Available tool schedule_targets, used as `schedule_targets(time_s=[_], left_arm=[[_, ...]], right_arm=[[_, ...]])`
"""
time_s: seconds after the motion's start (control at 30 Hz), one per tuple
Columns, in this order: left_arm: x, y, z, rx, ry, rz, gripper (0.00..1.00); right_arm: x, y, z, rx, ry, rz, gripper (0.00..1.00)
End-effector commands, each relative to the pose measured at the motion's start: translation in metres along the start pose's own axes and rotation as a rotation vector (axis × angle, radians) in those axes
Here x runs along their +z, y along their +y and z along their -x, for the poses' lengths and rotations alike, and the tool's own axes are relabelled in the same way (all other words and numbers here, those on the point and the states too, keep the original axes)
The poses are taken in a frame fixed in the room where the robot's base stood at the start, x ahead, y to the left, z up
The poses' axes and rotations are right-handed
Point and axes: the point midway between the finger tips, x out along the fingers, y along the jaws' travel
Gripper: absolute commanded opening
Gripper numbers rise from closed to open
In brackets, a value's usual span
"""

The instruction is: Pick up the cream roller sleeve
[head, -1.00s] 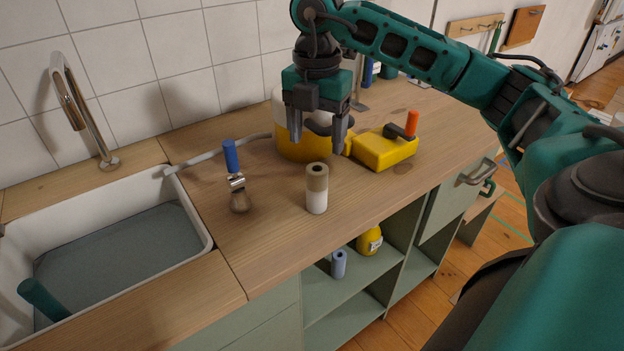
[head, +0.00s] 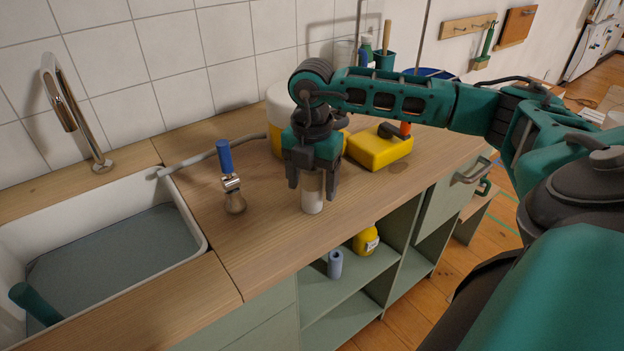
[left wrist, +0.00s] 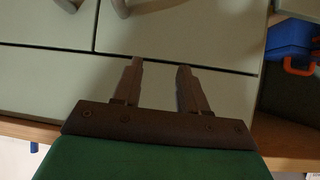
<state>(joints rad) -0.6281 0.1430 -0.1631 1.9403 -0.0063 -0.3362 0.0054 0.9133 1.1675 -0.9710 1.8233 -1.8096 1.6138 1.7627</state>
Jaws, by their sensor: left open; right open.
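The cream roller sleeve (head: 312,202) stands upright on the wooden counter in the head view, its lower part pale and its upper part tan. My right gripper (head: 312,192) has come down over it from above, with its fingers open on either side of the upper part. The gripper hides the sleeve's top, and I cannot tell whether the fingers touch it. My left gripper (left wrist: 160,72) is open and empty in the left wrist view, in front of pale green cabinet fronts.
A blue-handled brush (head: 230,180) stands left of the sleeve. A yellow box-like thing (head: 378,150) and a white and yellow container (head: 278,105) are behind. The sink (head: 110,262) is at left. A blue roll (head: 335,264) and yellow bottle (head: 366,241) stand on the shelf below.

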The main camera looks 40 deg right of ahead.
Motion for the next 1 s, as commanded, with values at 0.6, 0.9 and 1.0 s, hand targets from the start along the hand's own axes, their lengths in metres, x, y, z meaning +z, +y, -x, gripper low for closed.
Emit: schedule_targets(time_s=[0.6, 0.9, 1.0], left_arm=[[-0.0034, -0.0009, -0.0015, -0.001, 0.007, -0.001, 0.43], [-0.0033, -0.0009, -0.0015, -0.001, 0.007, -0.001, 0.43], [-0.0034, -0.0009, -0.0013, -0.001, 0.007, -0.001, 0.43]], right_arm=[[-0.0003, 0.0002, 0.0005, 0.000, 0.000, 0.001, 0.19], [-0.0003, 0.0002, 0.0006, 0.000, 0.000, 0.001, 0.07], [-0.0002, 0.0004, 0.0020, 0.001, 0.000, 0.000, 0.07]])
